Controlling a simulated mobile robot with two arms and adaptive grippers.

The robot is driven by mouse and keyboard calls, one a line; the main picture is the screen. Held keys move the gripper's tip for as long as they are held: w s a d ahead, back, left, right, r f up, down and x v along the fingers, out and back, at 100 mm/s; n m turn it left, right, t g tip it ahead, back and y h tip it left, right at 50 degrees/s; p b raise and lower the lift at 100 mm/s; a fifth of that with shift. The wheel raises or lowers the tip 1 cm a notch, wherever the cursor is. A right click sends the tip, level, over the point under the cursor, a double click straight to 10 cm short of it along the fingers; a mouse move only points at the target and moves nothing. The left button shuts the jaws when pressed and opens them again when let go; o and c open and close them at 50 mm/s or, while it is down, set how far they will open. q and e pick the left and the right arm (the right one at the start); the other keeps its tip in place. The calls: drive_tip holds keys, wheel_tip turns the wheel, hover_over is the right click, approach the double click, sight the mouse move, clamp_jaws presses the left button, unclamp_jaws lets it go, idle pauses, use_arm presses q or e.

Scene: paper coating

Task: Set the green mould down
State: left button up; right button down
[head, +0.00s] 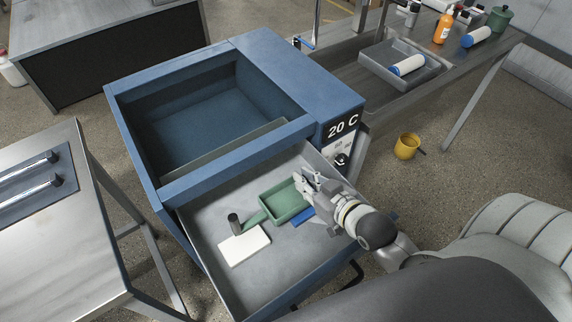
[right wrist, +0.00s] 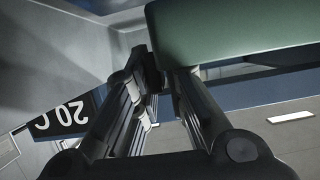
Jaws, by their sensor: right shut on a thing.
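The green mould (head: 288,203) is a shallow rectangular tray with a tab at its left side. It is over the grey interior of the pulled-out drawer (head: 215,285), near its right side. Whether it touches the drawer floor I cannot tell. My right gripper (head: 308,185) is shut on the mould's right edge. In the right wrist view the mould (right wrist: 235,28) fills the upper right, at the fingertips of my right gripper (right wrist: 160,75). My left gripper is not in view.
A white block (head: 245,247) and a dark cylinder (head: 234,222) are in the drawer, left of the mould. A blue item (head: 303,217) is beside the mould. The blue cabinet (head: 285,75), labelled 20 C, stands behind. The drawer's front left floor is clear.

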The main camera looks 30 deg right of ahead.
drive_tip(key=w, duration=0.2)
drive_tip(key=w+p, duration=0.1)
drive_tip(key=shift+w+a, duration=0.3)
drive_tip(key=shift+w, duration=0.1)
drive_tip(key=shift+w+f, duration=0.1)
drive_tip(key=shift+w, duration=0.4)
drive_tip(key=x, duration=0.1)
drive_tip(key=p+x, duration=0.1)
drive_tip(key=x, duration=0.1)
drive_tip(key=shift+w+a+r, duration=0.1)
drive_tip(key=shift+w+r, duration=0.15)
drive_tip(key=shift+f, duration=0.25)
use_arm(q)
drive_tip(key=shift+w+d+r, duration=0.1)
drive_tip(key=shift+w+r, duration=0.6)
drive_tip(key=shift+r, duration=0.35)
use_arm(e)
drive_tip(key=shift+s, duration=0.1)
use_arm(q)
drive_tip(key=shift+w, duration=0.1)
use_arm(e)
drive_tip(key=shift+f, duration=0.1)
